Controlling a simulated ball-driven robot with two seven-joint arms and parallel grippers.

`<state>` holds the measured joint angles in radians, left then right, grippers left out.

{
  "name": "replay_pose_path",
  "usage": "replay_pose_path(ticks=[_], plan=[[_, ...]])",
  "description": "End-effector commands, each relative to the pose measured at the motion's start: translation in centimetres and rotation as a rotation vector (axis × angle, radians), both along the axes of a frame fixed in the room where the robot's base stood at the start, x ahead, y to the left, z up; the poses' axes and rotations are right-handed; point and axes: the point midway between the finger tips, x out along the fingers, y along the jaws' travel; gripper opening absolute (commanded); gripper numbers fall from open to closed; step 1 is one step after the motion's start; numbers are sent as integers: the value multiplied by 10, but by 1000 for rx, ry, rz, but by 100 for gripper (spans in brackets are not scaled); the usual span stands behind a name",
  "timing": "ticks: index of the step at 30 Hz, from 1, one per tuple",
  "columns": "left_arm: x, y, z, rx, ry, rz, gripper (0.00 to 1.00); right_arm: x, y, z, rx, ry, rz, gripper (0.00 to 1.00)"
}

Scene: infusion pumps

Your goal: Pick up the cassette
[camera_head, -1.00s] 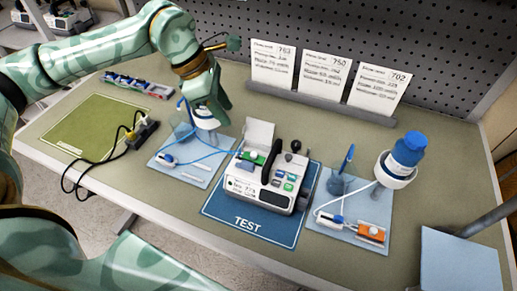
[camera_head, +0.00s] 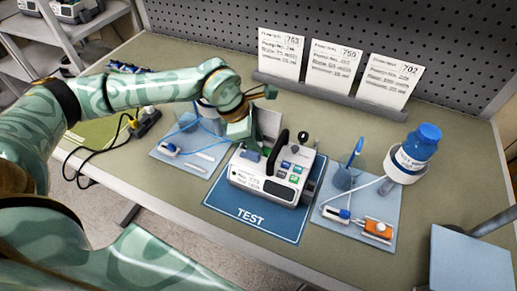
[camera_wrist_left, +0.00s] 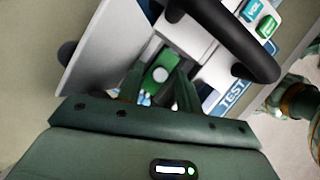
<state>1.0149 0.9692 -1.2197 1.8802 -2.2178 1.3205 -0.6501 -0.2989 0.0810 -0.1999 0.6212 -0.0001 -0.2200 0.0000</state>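A green cassette (camera_wrist_left: 160,74) with a white round knob sits in the open bay of the infusion pump (camera_head: 268,172), which stands on the blue TEST mat (camera_head: 252,219). My left gripper (camera_wrist_left: 160,88) is over the bay, pointing down, with its two fingers apart on either side of the cassette. Contact between fingers and cassette cannot be made out. In the head view the left gripper (camera_head: 243,138) hides the cassette. An orange cassette (camera_head: 377,229) lies on the light blue mat to the right. My right gripper is not in view.
The pump's raised white door (camera_wrist_left: 105,45) and black handle (camera_wrist_left: 225,35) flank the left gripper. A blue-capped bottle (camera_head: 421,145) in a white holder stands at right. Cards (camera_head: 333,64) line the back. A black cable (camera_head: 95,150) lies at left.

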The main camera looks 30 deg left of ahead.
Motion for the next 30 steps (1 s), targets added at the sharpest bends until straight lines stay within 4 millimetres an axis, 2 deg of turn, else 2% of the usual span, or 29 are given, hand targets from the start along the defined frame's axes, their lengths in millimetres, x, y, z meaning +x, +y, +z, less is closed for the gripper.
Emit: replay_pose_path(ticks=[4,5,6,8,20,22,26,30], plan=[[-1,0,-2,2,2,0,36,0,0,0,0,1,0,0],[-1,0,-2,2,2,0,32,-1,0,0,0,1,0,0],[-1,0,-2,2,3,-1,21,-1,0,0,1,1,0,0],[-1,0,-2,3,3,-1,5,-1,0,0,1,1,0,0],[-1,1,-1,4,4,0,4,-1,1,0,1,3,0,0],[-1,1,1,4,4,0,0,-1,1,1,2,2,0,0],[-1,1,14,3,3,1,0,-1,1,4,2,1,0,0],[-5,0,37,3,1,-2,0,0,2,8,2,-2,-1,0]])
